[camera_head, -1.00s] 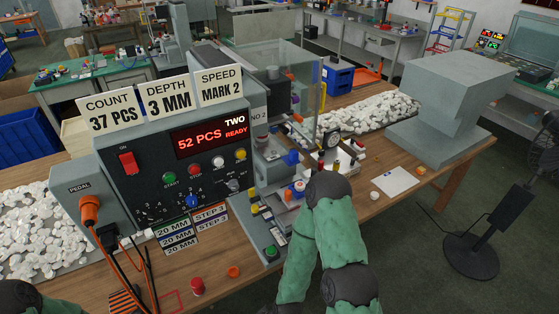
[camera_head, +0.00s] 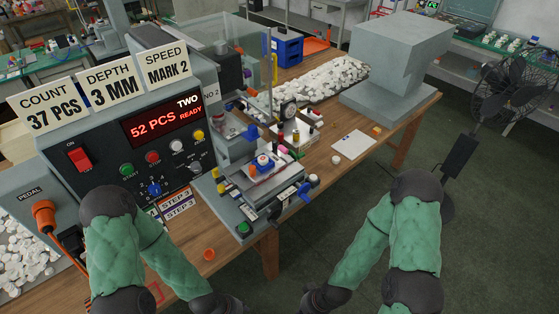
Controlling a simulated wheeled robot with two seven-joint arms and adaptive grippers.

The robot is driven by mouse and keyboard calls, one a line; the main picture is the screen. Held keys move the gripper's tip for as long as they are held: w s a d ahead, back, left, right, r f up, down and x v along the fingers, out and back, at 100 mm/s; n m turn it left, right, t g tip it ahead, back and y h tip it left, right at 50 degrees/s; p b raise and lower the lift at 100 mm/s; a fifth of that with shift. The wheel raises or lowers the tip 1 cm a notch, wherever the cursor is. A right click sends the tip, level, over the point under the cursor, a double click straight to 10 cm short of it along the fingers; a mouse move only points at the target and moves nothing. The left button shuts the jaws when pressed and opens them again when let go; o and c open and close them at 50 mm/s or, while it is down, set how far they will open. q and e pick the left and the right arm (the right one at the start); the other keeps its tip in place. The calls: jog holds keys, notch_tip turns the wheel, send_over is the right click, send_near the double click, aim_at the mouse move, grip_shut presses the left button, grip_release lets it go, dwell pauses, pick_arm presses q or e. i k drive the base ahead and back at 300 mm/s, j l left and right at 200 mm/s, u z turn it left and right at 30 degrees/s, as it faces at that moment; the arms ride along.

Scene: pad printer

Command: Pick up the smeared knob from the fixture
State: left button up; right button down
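A pad printer (camera_head: 118,150) with a red display stands on the wooden bench. Neither arm covers the fixture.
A blue lever (camera_head: 305,190) and a green button (camera_head: 244,228) are at the fixture's front. An orange cap (camera_head: 209,254) is near the front edge. A grey block (camera_head: 400,62) stands behind.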

aim_at(263, 160)
jog(key=u, duration=1.2)
jog(key=l+u, duration=0.25)
jog(key=l, duration=0.6)
jog(key=k+l+u, duration=0.1)
jog(key=l+u, duration=0.15)
jog(key=l, duration=0.6)
